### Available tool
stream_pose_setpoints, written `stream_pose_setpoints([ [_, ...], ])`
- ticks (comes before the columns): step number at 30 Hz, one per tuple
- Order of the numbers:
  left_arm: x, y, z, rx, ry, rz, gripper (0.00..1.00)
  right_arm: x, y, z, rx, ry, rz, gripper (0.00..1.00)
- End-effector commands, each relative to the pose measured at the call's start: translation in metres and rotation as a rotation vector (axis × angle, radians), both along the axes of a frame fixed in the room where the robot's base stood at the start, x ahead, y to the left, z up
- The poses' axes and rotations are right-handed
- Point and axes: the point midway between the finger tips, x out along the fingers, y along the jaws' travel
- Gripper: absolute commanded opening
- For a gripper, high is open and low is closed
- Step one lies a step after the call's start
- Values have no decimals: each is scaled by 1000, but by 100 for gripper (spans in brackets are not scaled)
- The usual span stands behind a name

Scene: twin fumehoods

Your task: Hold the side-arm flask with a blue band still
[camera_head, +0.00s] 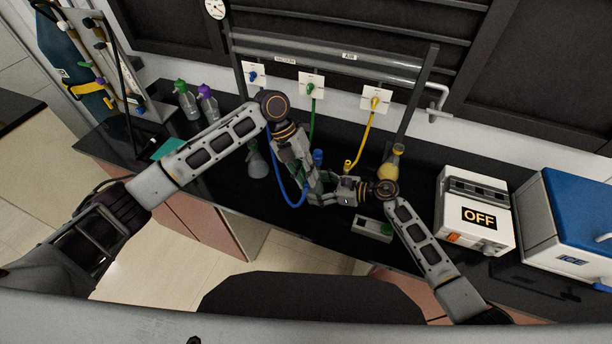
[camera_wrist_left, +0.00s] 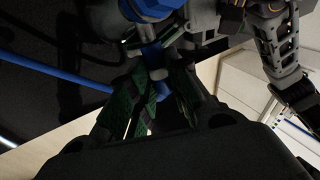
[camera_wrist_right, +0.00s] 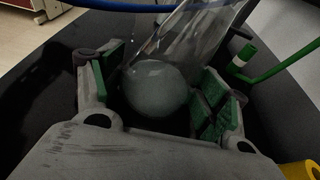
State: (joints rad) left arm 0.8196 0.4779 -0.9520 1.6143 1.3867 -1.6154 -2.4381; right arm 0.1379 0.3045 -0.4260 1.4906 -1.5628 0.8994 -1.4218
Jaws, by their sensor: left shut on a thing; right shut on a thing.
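The side-arm flask is clear glass and shows best in the right wrist view (camera_wrist_right: 155,85), with a rounded greyish part between my right fingers. My right gripper (camera_wrist_right: 155,100) is shut on it; in the head view it is at the middle of the bench (camera_head: 340,197). A blue piece that looks like its band shows in the left wrist view (camera_wrist_left: 152,8) and above the grippers in the head view (camera_head: 318,157). My left gripper (camera_wrist_left: 158,95) is shut on the end of the blue hose (camera_wrist_left: 50,70), close by the flask. Whether hose and side arm touch is hidden.
A green-banded flask (camera_head: 257,164) stands left and a yellow one (camera_head: 389,170) right. Green (camera_head: 312,122) and yellow (camera_head: 367,136) hoses hang from wall taps. A small white device (camera_head: 369,226), an OFF box (camera_head: 473,212) and an ice box (camera_head: 570,225) are right. Bottles (camera_head: 188,103) stand back left.

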Motion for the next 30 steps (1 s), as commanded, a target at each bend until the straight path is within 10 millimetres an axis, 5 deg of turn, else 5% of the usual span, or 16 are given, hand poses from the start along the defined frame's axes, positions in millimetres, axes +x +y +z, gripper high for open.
stream_pose_setpoints([
  [2,2,0,-1,1,-3,3,0,-1,1,0,1,-1,4,61],
  [3,2,0,-1,1,-4,4,20,-1,1,0,1,-1,4,61],
  [9,2,0,0,1,-3,3,44,-1,1,0,1,0,4,61],
  [22,2,1,2,0,-2,2,44,-1,1,0,0,0,2,61],
  [30,8,10,21,-1,-4,2,44,-1,0,0,0,0,2,61],
])
